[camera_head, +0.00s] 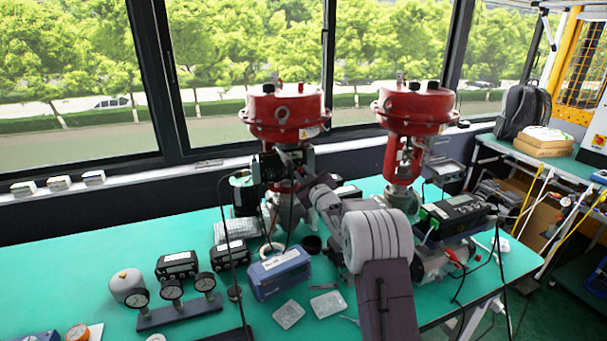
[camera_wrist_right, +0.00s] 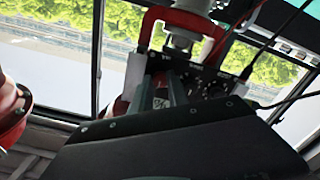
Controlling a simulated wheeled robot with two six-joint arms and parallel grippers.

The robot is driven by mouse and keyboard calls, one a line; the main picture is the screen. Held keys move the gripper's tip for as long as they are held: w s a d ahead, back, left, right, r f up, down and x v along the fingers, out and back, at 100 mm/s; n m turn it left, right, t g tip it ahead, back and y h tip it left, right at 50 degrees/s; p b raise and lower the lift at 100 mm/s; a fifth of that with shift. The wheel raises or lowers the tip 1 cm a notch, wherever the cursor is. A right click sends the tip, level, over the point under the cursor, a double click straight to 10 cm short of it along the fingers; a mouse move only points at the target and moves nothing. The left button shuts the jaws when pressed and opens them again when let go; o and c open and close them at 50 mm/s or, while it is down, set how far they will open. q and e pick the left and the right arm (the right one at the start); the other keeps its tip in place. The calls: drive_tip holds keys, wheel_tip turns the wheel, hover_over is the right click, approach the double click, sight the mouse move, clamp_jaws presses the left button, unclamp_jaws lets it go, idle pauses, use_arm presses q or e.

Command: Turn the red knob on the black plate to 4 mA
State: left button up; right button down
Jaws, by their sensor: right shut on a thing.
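The black plate (camera_wrist_right: 208,80) with small round fittings shows in the right wrist view, just beyond my gripper. In the head view the dark positioner assembly (camera_head: 268,168) sits on the left red valve. My right gripper (camera_head: 298,182) reaches up to it from the lower right, its tips partly hidden among dark parts. In the right wrist view my gripper's dark body fills the lower half, and its fingers (camera_wrist_right: 163,92) are shut at the plate. The red knob is hidden between the fingers, so its pointer and the scale cannot be read. My left gripper is not in view.
A second red valve (camera_head: 412,108) stands to the right. A blue box (camera_head: 280,272), a gauge stand (camera_head: 180,312) and small black meters (camera_head: 177,265) sit on the green table (camera_head: 90,270). A green-black instrument (camera_head: 455,215) and cables lie at the right. Windows stand behind.

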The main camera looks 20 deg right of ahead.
drive_tip(key=shift+r+m, duration=0.1)
drive_tip(key=shift+m, duration=0.2)
drive_tip(key=c, duration=1.3)
unclamp_jaws()
drive_tip(key=shift+w, duration=0.1)
